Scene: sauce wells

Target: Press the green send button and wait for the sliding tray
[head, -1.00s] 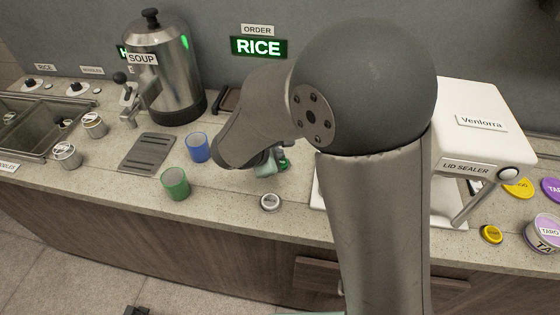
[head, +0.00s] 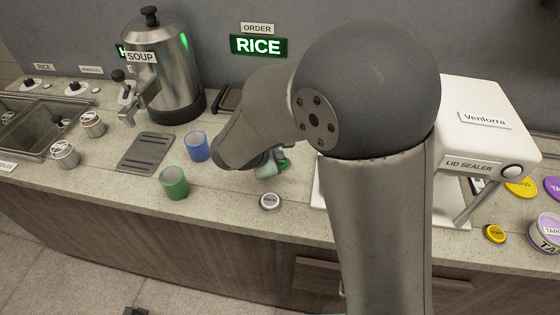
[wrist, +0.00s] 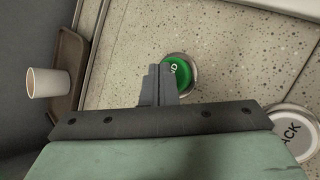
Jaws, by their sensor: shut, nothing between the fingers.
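The green send button (wrist: 181,73) sits in a metal ring on the speckled counter in the wrist view, with its lettering partly covered by my fingers. My gripper (wrist: 160,70) is shut and empty, its fingertips over the left part of the button; I cannot tell whether they touch it. In the head view my arm hides most of the gripper, and a sliver of green button (head: 285,163) shows beside it. The sliding tray (wrist: 68,65) appears to be the brown tray at the left of the wrist view, with a white cup (wrist: 47,83) on it; its edge also shows in the head view (head: 229,98).
A white button marked "ACK" (wrist: 291,130) lies to the right. Blue cup (head: 196,146) and green cup (head: 174,183) stand left of my arm. The soup urn (head: 172,75) is behind them, and the lid sealer (head: 480,120) is on the right.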

